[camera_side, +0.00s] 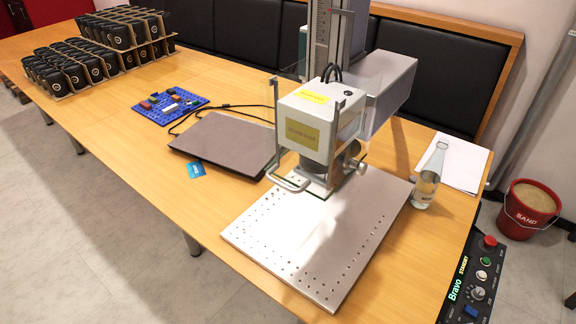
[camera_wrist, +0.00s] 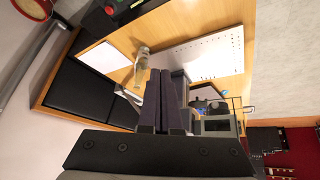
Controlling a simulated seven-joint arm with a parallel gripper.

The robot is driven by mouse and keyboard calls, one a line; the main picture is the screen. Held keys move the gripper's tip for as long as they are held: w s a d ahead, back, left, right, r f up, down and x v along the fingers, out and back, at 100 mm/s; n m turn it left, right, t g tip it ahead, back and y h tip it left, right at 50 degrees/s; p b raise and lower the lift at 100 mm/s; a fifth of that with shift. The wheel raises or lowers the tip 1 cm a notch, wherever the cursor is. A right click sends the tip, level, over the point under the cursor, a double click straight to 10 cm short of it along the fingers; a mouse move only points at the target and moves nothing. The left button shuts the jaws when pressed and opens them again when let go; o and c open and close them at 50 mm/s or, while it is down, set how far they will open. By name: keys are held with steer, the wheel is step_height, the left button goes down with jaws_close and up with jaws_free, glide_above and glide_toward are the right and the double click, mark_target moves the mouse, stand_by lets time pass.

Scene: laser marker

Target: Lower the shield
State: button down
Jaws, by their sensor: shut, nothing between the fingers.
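The laser marker's white head (camera_side: 318,125) with yellow labels hangs above the perforated metal plate (camera_side: 330,235) in the side view. The shield is a clear panel in front of the head, with a pale loop handle (camera_side: 288,183) at its lower edge. I cannot tell from this angle how far the handle stands above the plate. In the wrist view my gripper (camera_wrist: 160,74) has its dark fingers together and empty, with parts of the marker (camera_wrist: 216,126) partly hidden beside them. The plate (camera_wrist: 215,55) shows beyond. My gripper is not visible in the side view.
A glass bottle (camera_side: 426,178) stands right of the plate by white paper (camera_side: 452,163). A control panel (camera_side: 474,280) is at the table's right edge. A closed laptop (camera_side: 225,145), blue board (camera_side: 170,105) and racks of black cups (camera_side: 75,66) are left. A sand bucket (camera_side: 530,208) stands right.

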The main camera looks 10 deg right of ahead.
steer(key=w+a+r+n+y, duration=0.1)
steer(key=w+a+r+n, duration=0.15)
steer(key=w+a, duration=0.55)
steer(key=n+t+y, duration=0.1)
steer(key=n+y, duration=0.3)
steer(key=n, duration=0.1)
glide_above(276, 180)
steer(key=s+d, duration=0.1)
steer(key=s, duration=0.2)
step_height(276, 180, down, 6)
steer(key=shift+w+d+f, duration=0.15)
steer(key=shift+w+f, duration=0.05)
steer(key=shift+f, duration=0.6)
steer(key=shift+w+d+f, duration=0.15)
steer(key=shift+f, duration=0.65)
steer(key=shift+f, duration=0.1)
